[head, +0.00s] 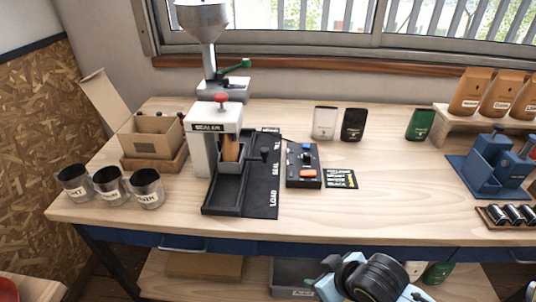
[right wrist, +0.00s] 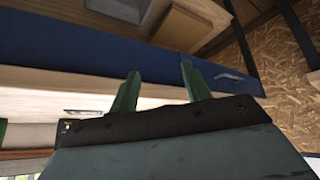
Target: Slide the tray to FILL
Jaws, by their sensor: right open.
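The tray (head: 231,166) is a small dark grey box with a brown bag (head: 231,148) standing in it. It sits in the dark rail base (head: 222,202) under the white sealer (head: 203,150), about level with the SEAL mark. A black strip (head: 262,190) beside it carries LOAD at the front, SEAL midway and a partly hidden word at the back. A dark knob (head: 264,152) stands on the strip. My right gripper, with green fingers (right wrist: 159,72) apart and empty, is low before the bench front, away from the tray. My left gripper is not in view.
A metal hopper (head: 203,22) with a green lever stands behind the sealer. A control box (head: 304,166) is right of the strip. Blue fixtures (head: 490,170) stand at far right. The bench's middle right is clear. A blue drawer front (right wrist: 80,45) is near my right gripper.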

